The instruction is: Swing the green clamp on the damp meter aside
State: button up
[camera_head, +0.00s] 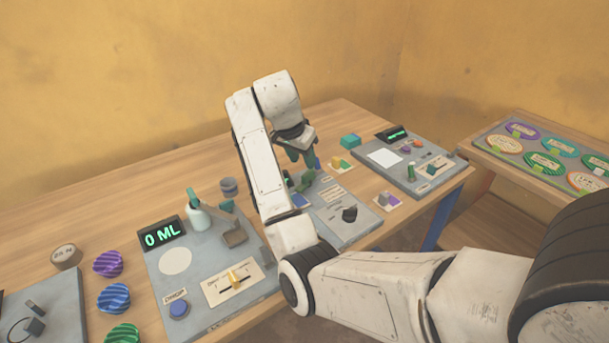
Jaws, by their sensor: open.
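The middle panel also has a black knob (349,213) and a blue-and-white piece (300,201). No readable label marks the damp meter. A short green upright (411,172) stands on the right panel (407,155).
The left panel (217,297) has a display reading 0 ML (163,233), a bottle (197,215) and a yellow slider (235,278). Striped discs (108,263) lie left of it. A side table (538,180) holds oval labels.

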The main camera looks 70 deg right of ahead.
aim_at(308, 172)
jog(key=x, duration=0.6)
grip_shut()
dwell(0.3)
